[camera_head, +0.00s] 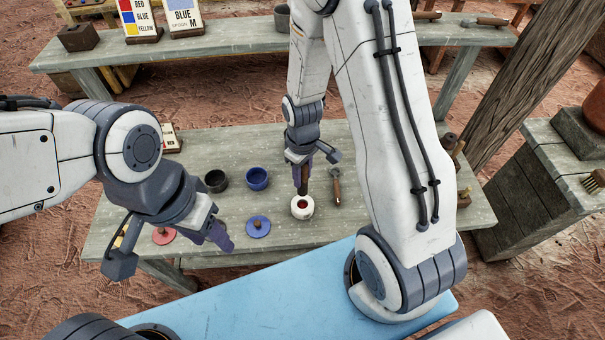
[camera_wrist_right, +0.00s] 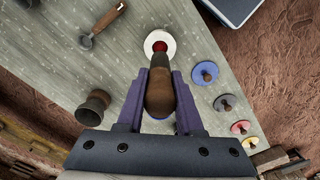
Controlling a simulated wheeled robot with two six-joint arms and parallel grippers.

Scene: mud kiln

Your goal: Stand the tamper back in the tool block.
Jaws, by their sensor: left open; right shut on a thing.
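My right gripper (camera_head: 300,158) is shut on the tamper (camera_head: 303,180), a brown wooden tool held roughly upright above the bench. In the right wrist view the tamper (camera_wrist_right: 159,92) sits between the purple fingers. Its lower end is at or just above a white pot (camera_head: 302,208) with red contents; I cannot tell whether it touches. My left gripper (camera_head: 219,232) is open and empty over the bench's front left.
A blue pot (camera_head: 257,179) and a black pot (camera_head: 215,181) stand left of the white pot. A blue lid (camera_head: 258,227) and red lid (camera_head: 163,235) lie in front. A spoon-like tool (camera_head: 337,187) lies right. Wooden items (camera_head: 462,198) stand at the right end.

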